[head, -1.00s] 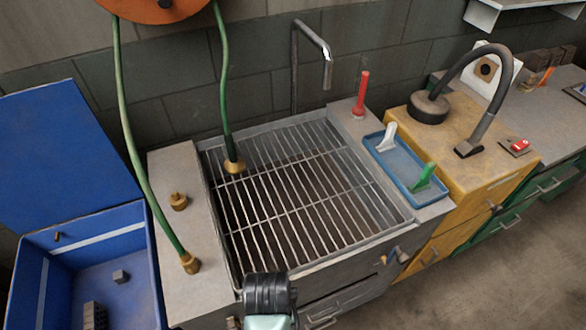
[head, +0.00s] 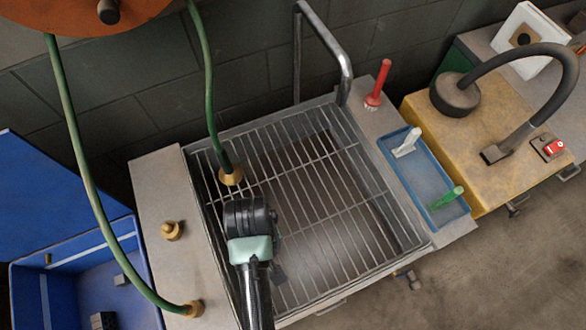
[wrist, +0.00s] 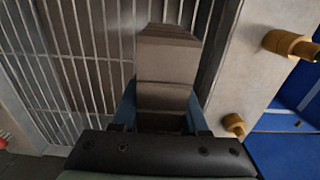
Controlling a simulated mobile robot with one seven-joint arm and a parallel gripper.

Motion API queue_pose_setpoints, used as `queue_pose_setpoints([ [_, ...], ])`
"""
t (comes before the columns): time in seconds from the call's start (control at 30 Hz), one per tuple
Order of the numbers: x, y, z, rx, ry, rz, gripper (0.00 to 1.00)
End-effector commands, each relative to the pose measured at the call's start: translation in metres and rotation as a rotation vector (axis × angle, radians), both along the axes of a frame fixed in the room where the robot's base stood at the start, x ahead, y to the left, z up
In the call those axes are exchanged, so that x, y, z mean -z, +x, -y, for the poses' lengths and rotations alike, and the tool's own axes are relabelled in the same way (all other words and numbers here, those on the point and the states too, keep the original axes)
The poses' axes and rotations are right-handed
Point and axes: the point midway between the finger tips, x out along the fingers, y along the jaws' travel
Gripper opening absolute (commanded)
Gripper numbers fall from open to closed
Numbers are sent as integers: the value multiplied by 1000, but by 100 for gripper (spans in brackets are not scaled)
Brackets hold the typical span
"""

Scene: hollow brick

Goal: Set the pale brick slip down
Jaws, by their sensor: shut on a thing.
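The brick slip (wrist: 166,66), a flat grey-brown block, is between the blue fingers of my gripper (wrist: 161,106) in the wrist view. My gripper is shut on it, and its far end sticks out beyond the fingertips. In the head view my gripper (head: 250,216) is over the left part of the sink's metal grid (head: 325,215). The slip is hidden behind my gripper there. I cannot tell how high the slip is above the bars.
A green hose with a brass end (head: 231,176) hangs just beyond my gripper. A blue tray (head: 425,172) with white and green tools and a red-handled brush (head: 377,88) stand to the right. A blue bin (head: 75,262) is at left. Much of the grid's right side is clear.

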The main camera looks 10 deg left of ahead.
Motion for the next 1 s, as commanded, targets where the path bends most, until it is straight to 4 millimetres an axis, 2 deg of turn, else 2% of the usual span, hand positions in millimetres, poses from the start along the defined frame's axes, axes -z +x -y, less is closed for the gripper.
queue_pose_setpoints([
  [0.2, 4, 0, 0, 0, 0, -2, 0],
  [0.5, 51, -1, 0, 0, 0, -2, 0],
  [0.67, 64, 0, 0, 0, -1, -1, 0],
  [0.9, 95, 0, 0, 1, -1, -1, 0],
  [1.0, 99, 0, 0, 1, 0, 0, 0],
])
